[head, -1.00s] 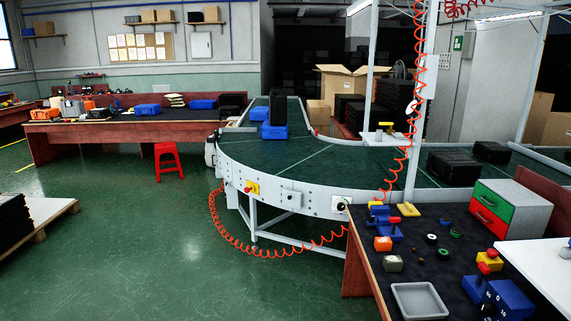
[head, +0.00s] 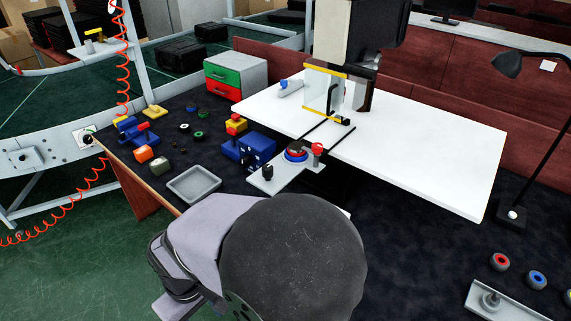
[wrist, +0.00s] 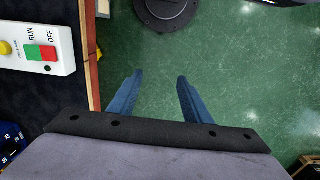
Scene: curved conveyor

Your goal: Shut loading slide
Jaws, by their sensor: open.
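The loading slide (head: 283,177) is a light grey plate in front of the press-like machine (head: 362,50). It sits out at the near edge of the white table, with dark rails (head: 335,138) running back towards the machine. A red and blue ring (head: 296,155) lies on it, with a black knob and a red knob at its ends. A clear guard with yellow edges (head: 325,88) stands at the machine. My gripper (wrist: 158,88) is open and empty in the wrist view, above the green floor and away from the slide. In the head view its fingers are hidden.
A grey tray (head: 193,184), a blue box (head: 255,147) and several small parts lie on the dark bench left of the slide. The white table (head: 440,150) is mostly clear.

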